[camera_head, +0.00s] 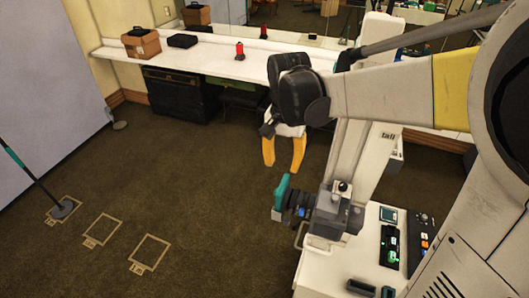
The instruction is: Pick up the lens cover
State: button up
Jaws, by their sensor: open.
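My gripper (281,167), with two orange fingers, points down and is open, with nothing visible between the fingers. I cannot tell for sure which thing is the lens cover. A dark camera-like device (328,215) stands below and right of my gripper, with a teal piece (282,191) at its left end. The teal piece is just below the fingertips in the picture and looks apart from them.
The long white counter (215,60) also holds a brown box (141,44) and a red item (239,49). A white surface (372,225) with control panels is at lower right. A teal-handled pole (38,182) stands at left. The carpet (190,170) between is open.

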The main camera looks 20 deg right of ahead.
aim_at(283, 184)
jog(key=f, duration=0.3)
jog(key=shift+s+f, duration=0.2)
jog(key=shift+f, duration=0.2)
jog(key=shift+w+f, duration=0.15)
jog(key=shift+f, duration=0.2)
jog(key=f, duration=0.4)
jog(key=shift+d+f, duration=0.15)
jog(key=shift+d, duration=0.05)
jog(key=shift+f, duration=0.2)
jog(key=shift+s+r, duration=0.1)
jog(key=shift+s, duration=0.1)
grip_shut()
